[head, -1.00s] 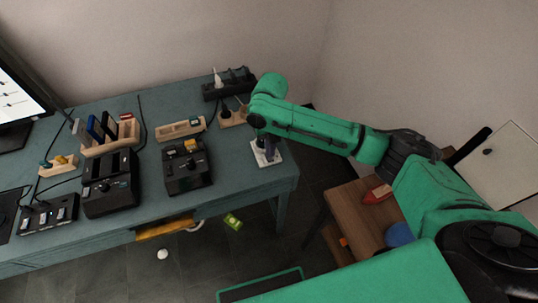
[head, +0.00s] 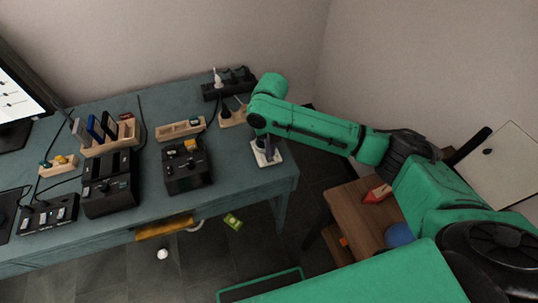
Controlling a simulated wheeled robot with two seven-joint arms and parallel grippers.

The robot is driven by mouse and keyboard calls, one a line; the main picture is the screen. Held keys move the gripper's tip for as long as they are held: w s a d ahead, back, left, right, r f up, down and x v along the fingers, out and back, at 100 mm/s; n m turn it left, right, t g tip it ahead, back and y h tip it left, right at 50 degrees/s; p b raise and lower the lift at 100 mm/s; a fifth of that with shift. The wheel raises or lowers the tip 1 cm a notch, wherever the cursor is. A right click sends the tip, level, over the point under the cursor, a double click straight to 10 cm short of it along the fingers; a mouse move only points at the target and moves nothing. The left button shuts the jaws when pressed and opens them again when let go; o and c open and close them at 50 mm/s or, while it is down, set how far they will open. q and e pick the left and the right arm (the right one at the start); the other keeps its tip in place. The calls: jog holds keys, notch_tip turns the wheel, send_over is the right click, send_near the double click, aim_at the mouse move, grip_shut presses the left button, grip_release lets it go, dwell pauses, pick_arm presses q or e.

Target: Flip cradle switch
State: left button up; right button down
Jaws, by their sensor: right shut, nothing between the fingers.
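A small white cradle base (head: 273,157) sits near the right end of the teal table (head: 233,170). My right gripper (head: 265,150) points down at it from above, shut and with nothing held. Its fingertips are at or just above the base; I cannot tell whether they touch. The wrist and fingers hide part of the base, and the switch itself is too small to make out. My left gripper is not in view.
Two black boxes (head: 187,172) (head: 110,188), a wooden rack (head: 108,138) and a power strip (head: 229,82) stand on the table. A monitor (head: 22,98) is at the left. A wooden side table (head: 358,208) stands right of the teal table.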

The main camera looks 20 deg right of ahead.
jog(key=shift+f+b, duration=0.4)
jog(key=shift+f, duration=0.45)
dwell(0.3)
notch_tip(320, 180, up, 7)
jog(key=p, duration=0.8)
dwell(0.3)
